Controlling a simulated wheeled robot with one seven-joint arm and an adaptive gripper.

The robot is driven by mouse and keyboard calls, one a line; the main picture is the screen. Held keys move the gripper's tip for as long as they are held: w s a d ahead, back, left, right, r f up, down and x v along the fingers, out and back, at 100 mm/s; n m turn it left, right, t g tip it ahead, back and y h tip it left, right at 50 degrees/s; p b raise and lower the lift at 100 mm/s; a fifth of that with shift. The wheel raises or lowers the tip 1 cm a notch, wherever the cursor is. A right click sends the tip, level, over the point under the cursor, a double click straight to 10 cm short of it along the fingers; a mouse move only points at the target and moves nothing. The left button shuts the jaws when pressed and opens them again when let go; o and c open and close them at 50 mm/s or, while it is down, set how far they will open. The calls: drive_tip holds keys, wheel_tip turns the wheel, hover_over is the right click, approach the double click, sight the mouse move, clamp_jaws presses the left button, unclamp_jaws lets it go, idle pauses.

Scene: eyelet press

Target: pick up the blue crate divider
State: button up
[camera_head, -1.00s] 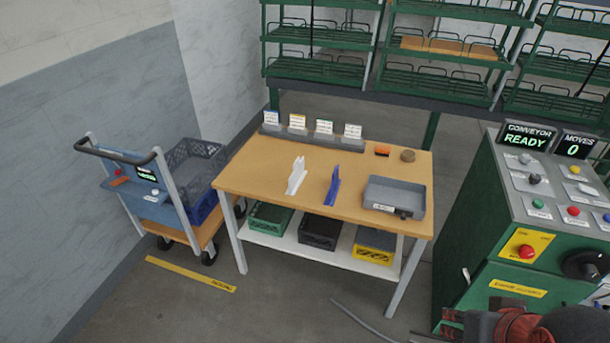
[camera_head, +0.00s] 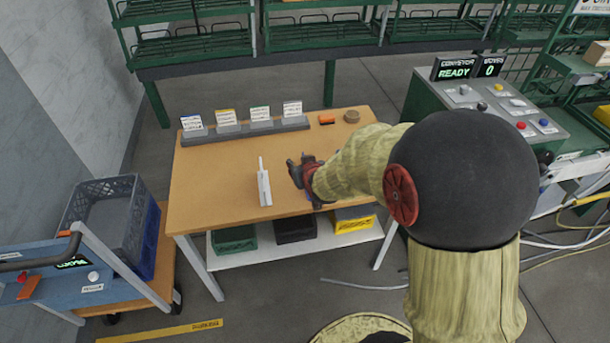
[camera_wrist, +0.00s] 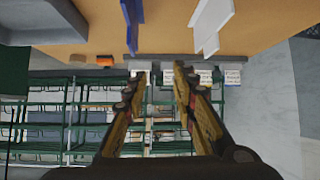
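The blue crate divider (camera_wrist: 131,28) shows upright on the table in the upper part of the wrist view, left of the space between my fingers. A white divider (camera_wrist: 210,25) stands to its right there, and it also shows in the head view (camera_head: 264,184). My gripper (camera_wrist: 160,72) is open, with nothing between its fingers. In the head view my gripper (camera_head: 302,172) is over the table, right of the white divider, and it hides nearly all of the blue divider. I cannot tell the exact gap between gripper and blue divider.
The wooden table (camera_head: 222,170) carries a card rack (camera_head: 245,131), an orange item (camera_head: 326,120) and a round brown item (camera_head: 351,116). A grey tray (camera_wrist: 40,24) shows in the wrist view. Crates sit on the lower shelf. A cart (camera_head: 165,262) stands left; the green-framed machine (camera_head: 430,105) stands right.

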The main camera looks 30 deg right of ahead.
drive_tip(key=d+f, duration=0.2)
drive_tip(key=f, duration=0.1)
drive_tip(key=d+f+t, duration=0.1)
drive_tip(key=f, duration=0.3)
drive_tip(key=w+d+f+m+t+h, duration=0.1)
drive_tip(key=d+f, duration=0.1)
drive_tip(key=f, duration=0.2)
drive_tip(key=shift+d+f, duration=0.25)
drive_tip(key=shift+d, duration=0.05)
drive_tip(key=b+x, duration=0.1)
drive_tip(key=x, duration=0.2)
drive_tip(key=b+x, duration=0.1)
drive_tip(key=x, duration=0.2)
drive_tip(key=shift+w+f, duration=0.25)
drive_tip(key=shift+f, duration=0.15)
drive_tip(key=shift+w+d+b, duration=0.15)
drive_tip(key=shift+w+b, duration=0.2)
drive_tip(key=shift+w, duration=0.05)
drive_tip(key=c, duration=0.3)
drive_tip(key=c, duration=0.4)
clamp_jaws()
